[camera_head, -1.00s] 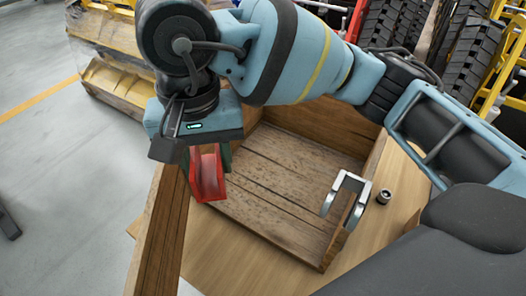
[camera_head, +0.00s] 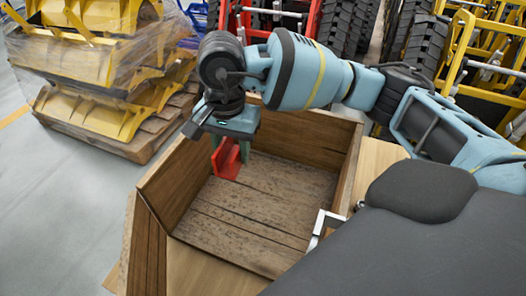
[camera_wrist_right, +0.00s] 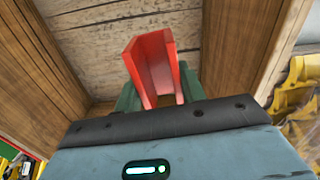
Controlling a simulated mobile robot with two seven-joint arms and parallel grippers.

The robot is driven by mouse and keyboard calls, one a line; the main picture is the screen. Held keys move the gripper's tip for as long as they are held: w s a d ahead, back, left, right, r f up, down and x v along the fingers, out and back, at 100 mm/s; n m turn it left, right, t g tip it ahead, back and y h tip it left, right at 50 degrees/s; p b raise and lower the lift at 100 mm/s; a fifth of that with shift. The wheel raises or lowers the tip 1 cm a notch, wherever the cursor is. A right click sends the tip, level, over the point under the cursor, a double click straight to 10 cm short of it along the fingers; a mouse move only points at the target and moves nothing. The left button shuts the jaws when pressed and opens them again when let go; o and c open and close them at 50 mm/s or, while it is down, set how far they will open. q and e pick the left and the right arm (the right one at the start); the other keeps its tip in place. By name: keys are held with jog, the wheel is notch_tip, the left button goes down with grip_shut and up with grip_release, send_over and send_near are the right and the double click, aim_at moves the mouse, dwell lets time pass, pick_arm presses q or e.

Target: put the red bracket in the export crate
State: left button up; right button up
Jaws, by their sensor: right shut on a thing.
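The red bracket (camera_head: 227,161) is held in my right gripper (camera_head: 231,150), whose green fingers are shut on it. The export crate, a wooden box (camera_head: 170,183), is under the gripper. The bracket hangs over its plank floor, near the far left wall; its exact height above the floor is hard to tell. In the right wrist view the bracket (camera_wrist_right: 152,68) sits between the fingers (camera_wrist_right: 158,92), with crate planks and walls around it. My left gripper is not in view.
A silver U-shaped bracket (camera_head: 322,226) is at the crate's right edge, partly hidden by my own body. A wrapped pallet of yellow parts (camera_head: 105,75) stands at the back left. Black tyres (camera_head: 415,45) and yellow frames are at the back. The crate floor looks clear.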

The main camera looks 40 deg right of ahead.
jog(key=shift+w+d+f+m, duration=0.1)
jog(key=shift+d+f+m, duration=0.2)
jog(key=shift+d, duration=0.3)
jog(key=shift+w+d+f+m, duration=0.1)
jog(key=shift+d+f+m, duration=0.15)
jog(key=shift+d, duration=0.3)
send_near(244, 186)
jog(key=shift+a+f, duration=0.15)
jog(key=shift+f, duration=2.6)
jog(key=shift+f, duration=0.15)
jog(key=o, duration=1.2)
notch_tip(244, 186, up, 12)
jog(key=shift+r, duration=0.15)
